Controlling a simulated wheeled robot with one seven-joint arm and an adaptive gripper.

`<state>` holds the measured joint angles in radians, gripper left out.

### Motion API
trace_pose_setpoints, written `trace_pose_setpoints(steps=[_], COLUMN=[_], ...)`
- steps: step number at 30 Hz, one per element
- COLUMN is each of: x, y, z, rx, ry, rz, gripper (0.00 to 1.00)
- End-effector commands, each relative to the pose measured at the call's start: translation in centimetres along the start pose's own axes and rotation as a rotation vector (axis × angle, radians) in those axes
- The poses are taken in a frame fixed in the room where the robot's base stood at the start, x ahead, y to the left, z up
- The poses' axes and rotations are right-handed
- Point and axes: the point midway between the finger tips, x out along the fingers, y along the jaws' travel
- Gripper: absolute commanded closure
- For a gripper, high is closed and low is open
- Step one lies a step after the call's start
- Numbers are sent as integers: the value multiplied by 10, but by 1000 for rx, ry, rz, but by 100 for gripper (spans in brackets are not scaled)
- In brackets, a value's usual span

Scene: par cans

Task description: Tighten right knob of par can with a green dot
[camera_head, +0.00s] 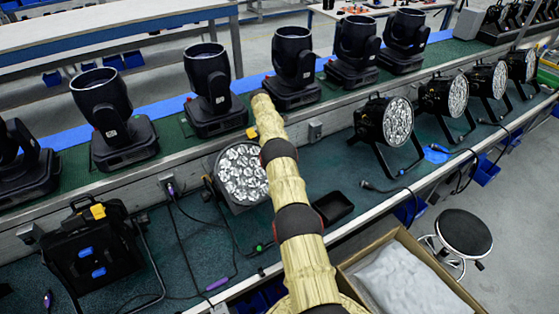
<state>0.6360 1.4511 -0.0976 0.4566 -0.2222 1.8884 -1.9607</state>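A par can (238,178) lies on the lower green bench with its lens face tilted up, partly behind my arm. Several other par cans stand to the right, the nearest (398,122) on a black bracket, with no green dot that I can make out. My gold arm reaches up from the bottom centre. My gripper is not visible.
Black moving-head lights (208,78) line the upper shelf. A black case-like fixture (92,250) with a yellow tag stands at left. A black tray (333,207) lies right of my arm. Cables cross the bench. A cardboard box (455,279) and a stool (463,233) stand in front.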

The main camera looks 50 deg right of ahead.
Motion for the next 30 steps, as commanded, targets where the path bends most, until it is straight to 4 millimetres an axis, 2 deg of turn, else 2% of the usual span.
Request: trace_pose_setpoints(steps=[11, 12, 21, 30], x=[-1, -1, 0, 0], y=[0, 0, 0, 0], z=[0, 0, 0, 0], rx=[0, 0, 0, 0], ry=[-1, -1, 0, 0], rz=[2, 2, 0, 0], gripper=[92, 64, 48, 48])
